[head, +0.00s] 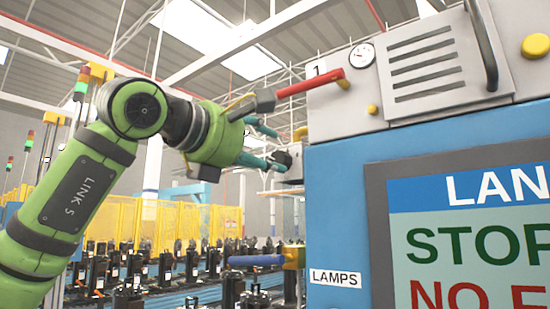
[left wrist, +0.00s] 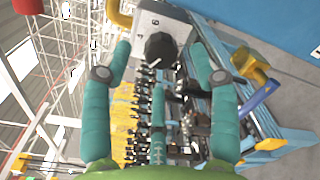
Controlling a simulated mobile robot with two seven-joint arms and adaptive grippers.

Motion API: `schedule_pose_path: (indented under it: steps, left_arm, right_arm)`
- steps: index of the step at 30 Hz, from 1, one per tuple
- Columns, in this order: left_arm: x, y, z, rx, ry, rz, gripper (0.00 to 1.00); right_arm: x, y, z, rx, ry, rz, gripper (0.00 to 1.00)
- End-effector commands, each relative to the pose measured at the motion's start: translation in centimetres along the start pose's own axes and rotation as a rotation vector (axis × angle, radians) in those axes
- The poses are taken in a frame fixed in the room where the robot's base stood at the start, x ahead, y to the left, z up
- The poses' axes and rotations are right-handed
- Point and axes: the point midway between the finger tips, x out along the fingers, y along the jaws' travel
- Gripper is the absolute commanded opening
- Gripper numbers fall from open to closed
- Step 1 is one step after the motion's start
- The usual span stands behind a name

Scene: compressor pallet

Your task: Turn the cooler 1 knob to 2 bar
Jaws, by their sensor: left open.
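A dark round knob (head: 283,158) sits on the side of the grey cooler unit marked 1 (head: 330,108). In the left wrist view the black knob (left wrist: 160,47) is on a light grey box face, with a pale mark near its lower edge. My left gripper (head: 279,147) is open at the knob, with its teal fingers pointing to it. In the left wrist view the knob shows between the two spread fingertips; I cannot tell whether they touch it. A round gauge (head: 361,55) is on the unit's front; its reading is too small to tell. My right gripper is out of view.
A red lever (head: 310,84) sticks out above my left gripper. A blue lever (head: 256,260) on a yellow mount (head: 294,256) lies below it. A blue cabinet with a display (head: 475,240) stands at the right. Black compressors (head: 130,290) fill the background below.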

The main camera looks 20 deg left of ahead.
Motion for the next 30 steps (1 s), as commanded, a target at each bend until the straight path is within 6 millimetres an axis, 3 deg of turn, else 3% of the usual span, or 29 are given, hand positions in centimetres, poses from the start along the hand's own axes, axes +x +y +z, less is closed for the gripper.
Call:
schedule_pose_path:
  steps: [6,12,30]
  left_arm:
    - [-4.8,0.1,0.1,0.000,-0.003,0.004,0.60]
    - [-7.3,0.0,0.1,-0.001,-0.002,0.003,0.60]
    - [-7.8,0.0,0.1,-0.001,-0.002,0.001,0.60]
  right_arm:
    - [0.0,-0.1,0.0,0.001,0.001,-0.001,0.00]
    - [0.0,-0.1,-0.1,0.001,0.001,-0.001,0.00]
    - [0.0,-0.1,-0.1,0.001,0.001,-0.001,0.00]
